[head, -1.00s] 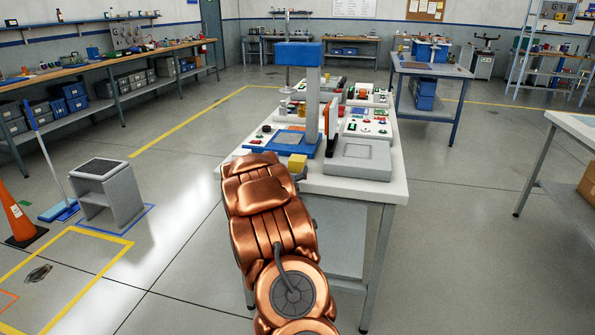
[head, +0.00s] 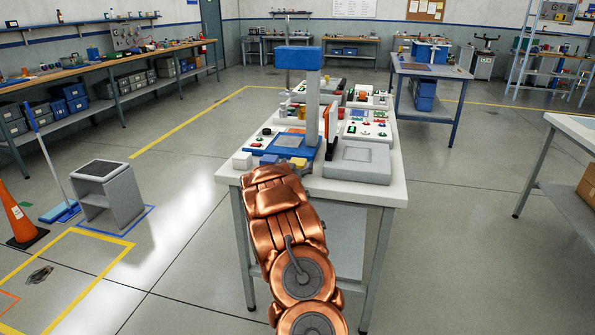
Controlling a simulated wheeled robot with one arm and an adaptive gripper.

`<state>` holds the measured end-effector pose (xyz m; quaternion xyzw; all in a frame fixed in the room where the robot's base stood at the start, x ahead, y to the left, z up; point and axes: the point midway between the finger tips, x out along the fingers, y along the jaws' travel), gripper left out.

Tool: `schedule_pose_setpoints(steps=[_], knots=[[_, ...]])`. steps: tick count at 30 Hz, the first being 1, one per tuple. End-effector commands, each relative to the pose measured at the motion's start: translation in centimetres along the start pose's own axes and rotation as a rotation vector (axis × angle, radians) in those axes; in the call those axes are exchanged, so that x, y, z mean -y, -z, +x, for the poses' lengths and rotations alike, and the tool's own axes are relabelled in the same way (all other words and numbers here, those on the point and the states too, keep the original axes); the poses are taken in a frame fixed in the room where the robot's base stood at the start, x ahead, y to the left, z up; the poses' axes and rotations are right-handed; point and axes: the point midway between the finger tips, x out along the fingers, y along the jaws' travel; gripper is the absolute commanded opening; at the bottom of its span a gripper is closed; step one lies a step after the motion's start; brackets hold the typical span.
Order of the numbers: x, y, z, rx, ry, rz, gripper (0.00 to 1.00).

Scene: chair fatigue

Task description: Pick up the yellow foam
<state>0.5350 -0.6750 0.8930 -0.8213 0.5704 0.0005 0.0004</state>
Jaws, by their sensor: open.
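The yellow foam (head: 298,162) is a small block near the front edge of the white table, in front of the blue press stand. Only its upper part shows; my arm and gripper cover the rest. My gripper (head: 303,169) shows as a small dark grey piece beyond the copper arm, right at the foam in the picture. It is open. Most of its fingers are hidden, so I cannot tell whether they touch the foam or stand around it.
A white block (head: 242,160) and a blue block (head: 268,159) lie left of the foam. The blue press (head: 312,115) rises behind it. A dark panel with an orange edge (head: 330,128) and a grey tray (head: 357,163) stand to the right.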

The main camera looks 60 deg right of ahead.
Motion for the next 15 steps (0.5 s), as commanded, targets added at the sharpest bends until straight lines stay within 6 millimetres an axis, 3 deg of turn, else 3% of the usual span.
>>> schedule_pose_setpoints(steps=[9, 15], knots=[[-0.02, 0.0, 0.26, 0.0, 0.0, 0.0, 0.92], [-0.01, 0.03, 0.25, -0.001, 0.0, 0.0, 0.72]])
